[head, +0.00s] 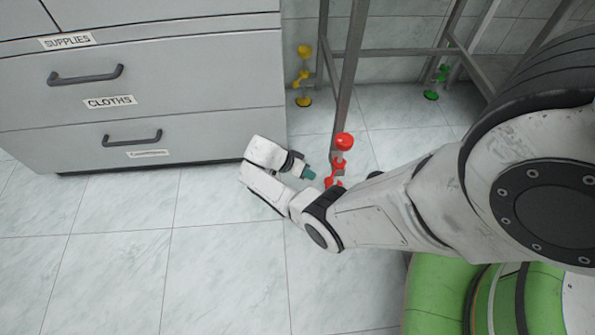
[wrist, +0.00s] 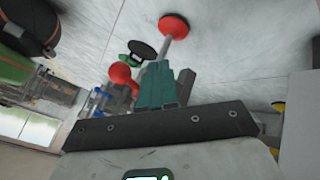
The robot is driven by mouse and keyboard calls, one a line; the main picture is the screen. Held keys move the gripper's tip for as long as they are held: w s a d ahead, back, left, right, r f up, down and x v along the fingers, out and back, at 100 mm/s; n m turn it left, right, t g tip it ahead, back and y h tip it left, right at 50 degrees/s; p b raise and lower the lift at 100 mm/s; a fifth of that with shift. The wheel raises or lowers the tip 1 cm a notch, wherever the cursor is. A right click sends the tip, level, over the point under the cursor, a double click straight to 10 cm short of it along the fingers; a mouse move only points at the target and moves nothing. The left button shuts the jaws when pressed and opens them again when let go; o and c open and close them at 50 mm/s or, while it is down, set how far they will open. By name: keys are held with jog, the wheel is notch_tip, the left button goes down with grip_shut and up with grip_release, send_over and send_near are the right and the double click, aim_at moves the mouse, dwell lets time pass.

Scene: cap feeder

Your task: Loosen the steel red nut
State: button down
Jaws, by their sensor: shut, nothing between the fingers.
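A red fitting with a round red knob (head: 343,141) sits low on a steel frame leg. Below the knob is a smaller red part (head: 338,161), which looks like the nut, though I cannot make out its shape. My gripper (head: 309,173) is just left of this fitting, its teal fingers shut and empty. In the wrist view the fingers (wrist: 167,87) overlap the fitting, with the red knob (wrist: 122,76) to their left and a red foot disc (wrist: 174,26) on a steel stem beyond. The nut is hidden there; I cannot tell whether the fingers touch it.
A yellow fitting (head: 302,76) stands behind and a green one (head: 437,78) at the back right, on other legs of the steel frame (head: 350,60). A grey drawer cabinet (head: 150,90) is at left. The tiled floor (head: 130,270) in front is clear.

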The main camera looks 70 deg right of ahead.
aim_at(335, 171)
jog(key=shift+s+a+r, duration=0.15)
jog(key=shift+s+r, duration=0.1)
jog(key=shift+s, duration=0.45)
jog(key=shift+s+a+r, duration=0.15)
jog(key=shift+s+r, duration=0.05)
jog(key=shift+s, duration=0.5)
jog(key=shift+s+a, duration=0.1)
